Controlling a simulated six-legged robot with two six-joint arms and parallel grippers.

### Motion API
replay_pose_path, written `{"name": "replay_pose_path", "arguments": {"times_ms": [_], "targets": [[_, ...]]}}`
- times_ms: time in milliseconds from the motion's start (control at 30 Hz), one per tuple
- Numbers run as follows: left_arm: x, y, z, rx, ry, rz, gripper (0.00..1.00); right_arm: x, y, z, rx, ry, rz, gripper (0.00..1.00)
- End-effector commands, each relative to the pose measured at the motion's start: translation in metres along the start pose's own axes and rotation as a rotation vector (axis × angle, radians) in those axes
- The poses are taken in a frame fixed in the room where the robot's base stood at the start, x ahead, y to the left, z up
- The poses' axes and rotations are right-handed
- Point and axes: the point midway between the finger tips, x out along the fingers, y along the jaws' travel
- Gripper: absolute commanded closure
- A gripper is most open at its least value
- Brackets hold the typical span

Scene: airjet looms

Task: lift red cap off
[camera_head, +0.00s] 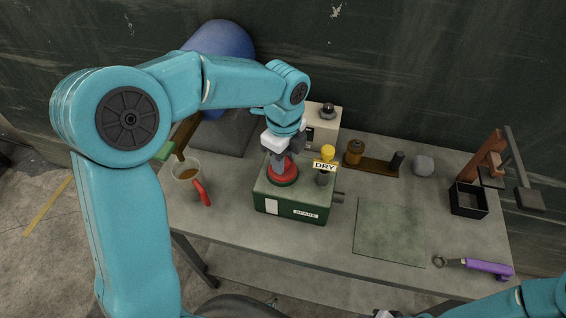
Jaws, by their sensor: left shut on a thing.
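The red cap (283,178) is round and sits at the top of the green box marked SPARE (290,200), near its left side. My left gripper (282,158) points down at the cap from above and is shut on it. The fingers hide part of the cap, and I cannot tell whether the cap is clear of the box top. My right arm enters at the bottom right. Only a small part near its gripper (385,314) shows at the bottom edge, and its jaws are not clear.
A yellow-topped fitting with a DRY tag (325,166) stands on the box, right of the cap. A mug (186,171) and a red-handled item (201,192) are left. A green mat (389,232), black tray (468,199) and purple-handled tool (488,268) lie right.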

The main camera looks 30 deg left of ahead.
Motion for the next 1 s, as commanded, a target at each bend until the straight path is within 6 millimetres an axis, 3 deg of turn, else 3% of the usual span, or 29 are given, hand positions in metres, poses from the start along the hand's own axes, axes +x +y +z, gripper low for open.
{"name": "replay_pose_path", "arguments": {"times_ms": [267, 467, 800, 1000], "targets": [[-0.018, -0.001, 0.000, 0.000, 0.000, -0.004, 0.95, 0.001, 0.000, 0.000, 0.000, 0.000, 0.000, 0.57], [-0.062, -0.001, 0.000, 0.000, 0.000, -0.007, 0.95, 0.001, 0.000, 0.000, 0.000, 0.000, 0.000, 0.57], [-0.150, -0.001, 0.000, 0.000, 0.000, -0.003, 0.95, -0.005, -0.002, 0.000, 0.000, 0.000, 0.000, 0.57], [-0.184, -0.001, 0.000, 0.000, 0.000, -0.002, 0.95, -0.010, -0.004, 0.000, 0.000, 0.000, 0.000, 0.57]]}}
